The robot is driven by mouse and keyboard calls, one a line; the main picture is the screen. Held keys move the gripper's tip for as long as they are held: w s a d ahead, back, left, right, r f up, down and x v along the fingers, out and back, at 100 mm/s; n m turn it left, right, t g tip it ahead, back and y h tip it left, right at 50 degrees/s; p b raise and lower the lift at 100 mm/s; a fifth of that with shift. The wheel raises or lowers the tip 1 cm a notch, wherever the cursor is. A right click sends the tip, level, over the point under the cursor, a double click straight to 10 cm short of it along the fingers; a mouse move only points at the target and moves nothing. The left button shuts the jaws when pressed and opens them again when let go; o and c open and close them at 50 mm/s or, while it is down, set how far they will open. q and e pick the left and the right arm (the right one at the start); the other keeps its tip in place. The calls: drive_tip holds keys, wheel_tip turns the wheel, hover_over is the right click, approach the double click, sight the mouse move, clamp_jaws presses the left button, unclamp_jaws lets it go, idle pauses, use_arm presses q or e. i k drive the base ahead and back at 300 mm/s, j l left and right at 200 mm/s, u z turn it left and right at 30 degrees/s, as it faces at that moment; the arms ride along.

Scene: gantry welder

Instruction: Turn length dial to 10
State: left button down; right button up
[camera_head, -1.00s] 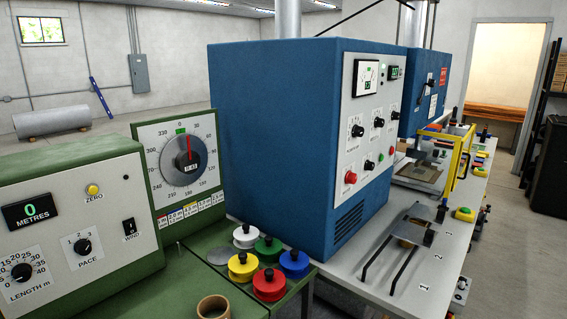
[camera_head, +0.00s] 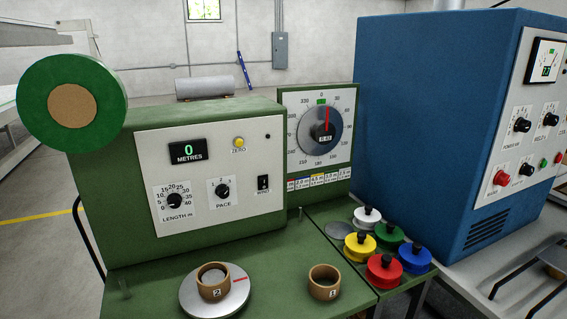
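The length dial (camera_head: 174,201) is a black knob at the lower left of the white panel on the green winding machine (camera_head: 110,185). Its printed scale runs from 0 up to 40, with LENGTH m written below. The knob's pointer is too small to read surely. A display (camera_head: 188,152) above it shows a green 0 over METRES. The PACE knob (camera_head: 222,191), WIND switch (camera_head: 263,184) and yellow ZERO button (camera_head: 239,142) sit to its right. Neither of my grippers is in view.
A green reel (camera_head: 108,80) is at the machine's upper left. A round turntable (camera_head: 189,297) with a brown ring marked 2 (camera_head: 213,282) and another ring marked 1 (camera_head: 324,283) are in front. Coloured knobbed weights (camera_head: 383,272) and a blue cabinet (camera_head: 432,130) stand right.

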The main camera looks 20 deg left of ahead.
sight(175, 200)
drive_tip(key=u, duration=1.2)
